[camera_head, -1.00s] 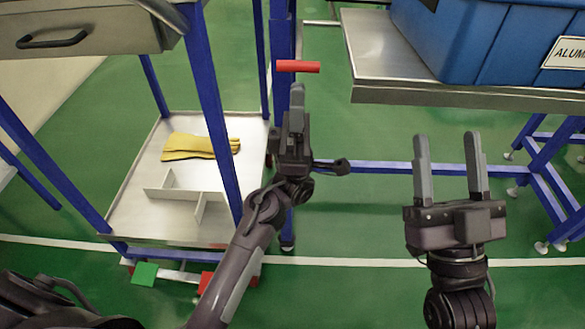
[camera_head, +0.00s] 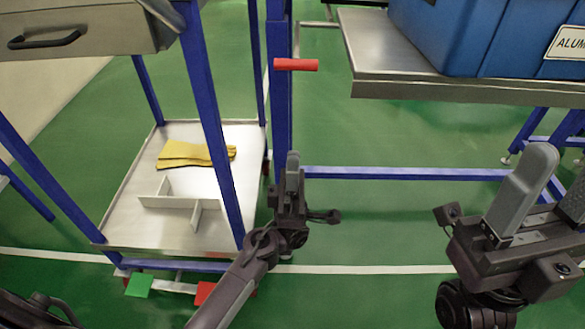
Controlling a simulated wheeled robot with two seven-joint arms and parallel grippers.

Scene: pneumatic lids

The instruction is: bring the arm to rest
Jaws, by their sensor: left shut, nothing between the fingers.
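My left gripper (camera_head: 293,158) is shut and empty, its fingers pointing up in front of the blue post of the cart. It is below the red handle (camera_head: 296,65) and apart from it. My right gripper (camera_head: 550,185) is at the lower right, turned and partly cut off by the picture's edge. One large grey finger shows fully and the other only in part at the edge, with a gap between them. I see nothing held in it.
A cart with blue posts carries a lower tray (camera_head: 125,222) with yellow gloves (camera_head: 195,153) and a drawer (camera_head: 85,30) above. A blue bin (camera_head: 450,40) stands on a metal table (camera_head: 400,85) at upper right. Green floor between them is clear.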

